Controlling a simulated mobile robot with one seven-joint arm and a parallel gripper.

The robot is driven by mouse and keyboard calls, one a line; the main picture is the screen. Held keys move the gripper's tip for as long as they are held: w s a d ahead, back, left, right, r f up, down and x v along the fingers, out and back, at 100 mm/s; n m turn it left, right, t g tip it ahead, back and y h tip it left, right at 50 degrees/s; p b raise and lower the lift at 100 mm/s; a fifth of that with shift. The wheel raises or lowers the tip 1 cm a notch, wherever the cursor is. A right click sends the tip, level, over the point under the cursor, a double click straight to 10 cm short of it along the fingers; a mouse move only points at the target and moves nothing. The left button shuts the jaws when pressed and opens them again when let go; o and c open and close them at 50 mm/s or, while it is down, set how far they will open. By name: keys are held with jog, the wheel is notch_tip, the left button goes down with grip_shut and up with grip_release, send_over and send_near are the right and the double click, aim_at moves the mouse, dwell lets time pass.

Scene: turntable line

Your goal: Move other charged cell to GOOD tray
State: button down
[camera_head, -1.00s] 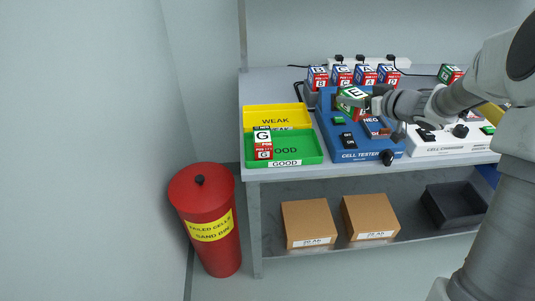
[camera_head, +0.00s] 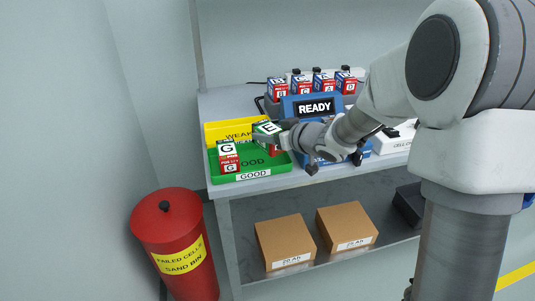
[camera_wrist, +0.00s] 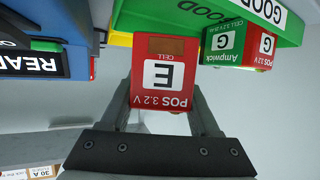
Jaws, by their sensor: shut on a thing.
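My gripper (camera_wrist: 162,105) is shut on cell E (camera_wrist: 163,80), a block with a red POS 3.2 V face and a white E label. In the head view cell E (camera_head: 267,128) is held above the right part of the green GOOD tray (camera_head: 222,178), its green top showing. Whether it touches the tray is hard to tell. Cell G (camera_head: 229,160), green and red, stands at the left of the GOOD tray. It also shows in the wrist view (camera_wrist: 222,42), to the right of cell E with a clear gap.
The yellow WEAK tray (camera_head: 212,132) lies behind the GOOD tray. The blue cell tester (camera_head: 315,107) shows READY, right of the trays. Several cells stand in a row behind it. A red failed-cells bin (camera_head: 172,225) stands on the floor at left.

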aim_at(268, 147)
jog(key=shift+a+f+b, duration=0.15)
jog(key=shift+f+b, duration=1.1)
jog(key=shift+f, duration=0.7)
jog(key=shift+f, duration=0.2)
jog(key=shift+c, duration=0.6)
grip_release()
jog(key=shift+s, duration=0.1)
